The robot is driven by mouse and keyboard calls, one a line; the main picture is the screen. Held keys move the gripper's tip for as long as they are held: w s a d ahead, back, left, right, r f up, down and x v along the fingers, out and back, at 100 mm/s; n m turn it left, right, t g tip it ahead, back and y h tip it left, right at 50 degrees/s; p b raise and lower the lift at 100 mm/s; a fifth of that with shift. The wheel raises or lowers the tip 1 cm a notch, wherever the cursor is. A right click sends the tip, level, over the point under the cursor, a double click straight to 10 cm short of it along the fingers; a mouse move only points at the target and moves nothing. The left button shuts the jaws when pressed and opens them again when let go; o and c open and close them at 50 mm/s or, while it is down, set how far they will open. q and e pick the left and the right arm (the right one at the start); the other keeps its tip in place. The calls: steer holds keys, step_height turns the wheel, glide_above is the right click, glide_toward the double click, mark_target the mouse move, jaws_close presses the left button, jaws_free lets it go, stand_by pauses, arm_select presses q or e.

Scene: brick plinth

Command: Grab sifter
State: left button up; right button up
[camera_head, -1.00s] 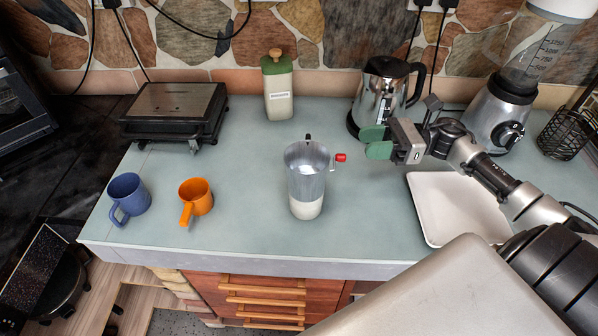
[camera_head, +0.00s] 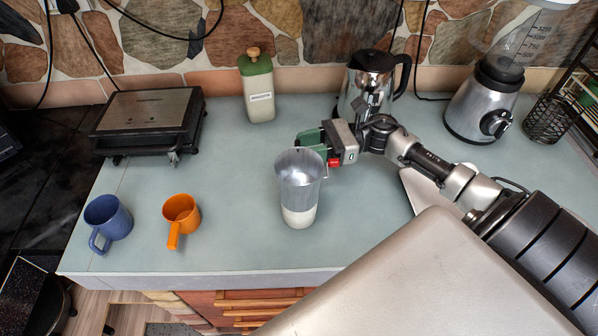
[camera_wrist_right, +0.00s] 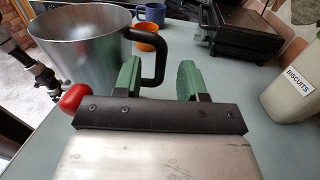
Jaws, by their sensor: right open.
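The sifter (camera_head: 299,182) is a metal cup with a white lower part, standing upright on the counter. Its red crank knob (camera_head: 333,162) is on its right side, close to my right gripper. My right gripper (camera_head: 311,141) has green fingertips and is open, just behind the sifter. In the right wrist view the sifter (camera_wrist_right: 88,50) is at the left, and its black handle (camera_wrist_right: 155,50) reaches between the two green fingers (camera_wrist_right: 158,76). I cannot tell whether either finger touches the handle.
Blue (camera_head: 108,220) and orange (camera_head: 181,218) mugs stand to the left. A biscuit canister (camera_head: 259,98), a kettle (camera_head: 366,80) and a blender (camera_head: 485,105) stand at the back. A press grill (camera_head: 150,122) is at the back left. A white tray (camera_head: 416,190) is partly hidden by my arm.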

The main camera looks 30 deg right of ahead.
steer(key=shift+p+x, duration=0.3)
steer(key=shift+x, duration=1.1)
jaws_close()
steer(key=shift+d+r, duration=0.1)
steer(key=shift+r, duration=0.05)
